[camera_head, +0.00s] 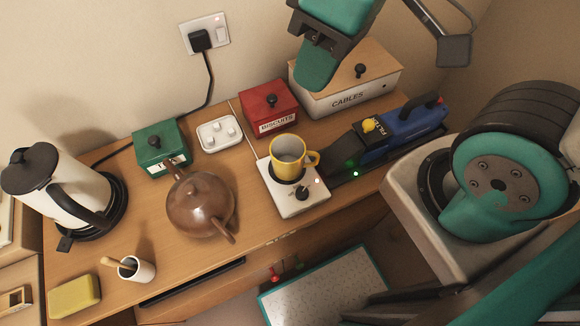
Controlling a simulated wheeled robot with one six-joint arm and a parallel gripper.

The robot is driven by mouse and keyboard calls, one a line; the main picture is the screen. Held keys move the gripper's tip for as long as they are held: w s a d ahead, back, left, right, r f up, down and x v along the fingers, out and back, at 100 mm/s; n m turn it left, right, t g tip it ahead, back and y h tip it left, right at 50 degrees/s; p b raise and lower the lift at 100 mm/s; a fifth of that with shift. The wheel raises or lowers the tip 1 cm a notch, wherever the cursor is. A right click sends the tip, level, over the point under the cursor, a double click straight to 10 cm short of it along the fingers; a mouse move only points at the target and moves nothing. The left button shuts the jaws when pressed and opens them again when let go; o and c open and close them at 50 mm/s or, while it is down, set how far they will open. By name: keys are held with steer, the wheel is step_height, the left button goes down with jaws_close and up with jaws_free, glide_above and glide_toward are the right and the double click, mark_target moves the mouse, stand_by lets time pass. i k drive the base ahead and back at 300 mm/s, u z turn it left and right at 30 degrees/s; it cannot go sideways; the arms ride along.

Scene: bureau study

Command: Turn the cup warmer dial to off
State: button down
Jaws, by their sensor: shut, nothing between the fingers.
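The cup warmer (281,205) is a white box near the front edge of the wooden desk. A yellow mug (287,160) stands on its dark plate. The black dial (302,193) is on the warmer's top at the front right, with a small lit pinkish-red light (317,181) beside it. The dial's exact pointer angle is too small to tell. My gripper (316,76) is at the top of the view, in front of the white cables box and above and behind the warmer. It is shut and empty, clear of the dial.
Behind the warmer are a red biscuits box (269,109) and a white cables box (346,93). A blue device (412,127) on a dark base with a green light stands right. Left are a brown teapot (200,203), green box (160,148) and kettle (62,190).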

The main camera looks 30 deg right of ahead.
mark_target(302, 193)
steer(key=k, duration=1)
steer(key=u, duration=1.7)
steer(key=i, duration=0.9)
steer(key=z, duration=1.25)
